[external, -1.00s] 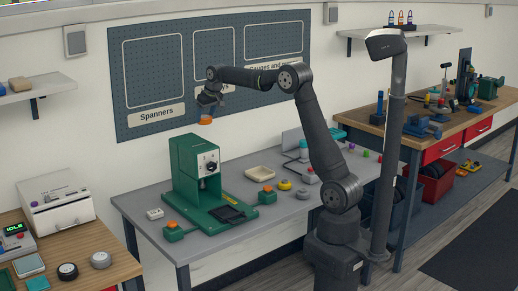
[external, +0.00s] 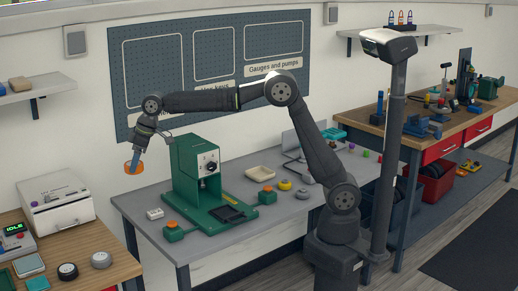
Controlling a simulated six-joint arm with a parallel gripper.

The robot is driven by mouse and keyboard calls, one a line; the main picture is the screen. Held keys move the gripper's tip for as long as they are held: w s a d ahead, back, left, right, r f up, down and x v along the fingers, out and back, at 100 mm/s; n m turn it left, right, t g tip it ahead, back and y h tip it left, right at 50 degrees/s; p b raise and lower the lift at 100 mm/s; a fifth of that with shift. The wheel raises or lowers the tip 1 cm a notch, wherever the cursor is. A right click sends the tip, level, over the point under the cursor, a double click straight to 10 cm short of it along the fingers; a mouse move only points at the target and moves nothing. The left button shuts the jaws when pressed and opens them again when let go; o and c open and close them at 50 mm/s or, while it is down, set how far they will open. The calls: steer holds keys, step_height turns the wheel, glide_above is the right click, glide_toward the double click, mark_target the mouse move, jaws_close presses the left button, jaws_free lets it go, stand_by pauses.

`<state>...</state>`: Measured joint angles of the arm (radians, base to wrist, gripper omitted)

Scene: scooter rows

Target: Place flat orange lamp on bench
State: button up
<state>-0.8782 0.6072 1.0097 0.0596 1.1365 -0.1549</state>
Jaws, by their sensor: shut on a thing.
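My gripper (external: 137,160) is at the left, in the air near the back wall, and is shut on the flat orange lamp (external: 129,168). The lamp is a small orange disc, seen partly behind the fingers, and looks tilted. The gripper and lamp are to the left of the green press and above the gap between the grey bench (external: 262,225) and the wooden table at the left.
The tall green press (external: 190,165) stands on the bench beside my gripper. A green box with an orange top (external: 173,232), a white block (external: 155,213), a cream tray (external: 260,172) and a yellow lamp (external: 285,184) also stand there. A white box (external: 60,210) stands on the wooden table (external: 75,240).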

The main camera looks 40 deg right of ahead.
steer(key=s+a+n, duration=0.2)
steer(key=s+a, duration=0.4)
steer(key=s, duration=0.3)
glide_toward(119, 263)
steer(key=shift+w+a+f+g, duration=0.3)
steer(key=shift+w+a+f, duration=0.05)
steer(key=shift+w+a, duration=0.4)
steer(key=shift+s+d+f, duration=0.1)
steer(key=shift+d+f, duration=0.05)
steer(key=shift+f, duration=2.1)
steer(key=c, duration=0.4)
steer(key=o, duration=1.4)
steer(key=shift+f, duration=0.15)
steer(key=shift+r, duration=0.25)
steer(key=shift+r, duration=0.1)
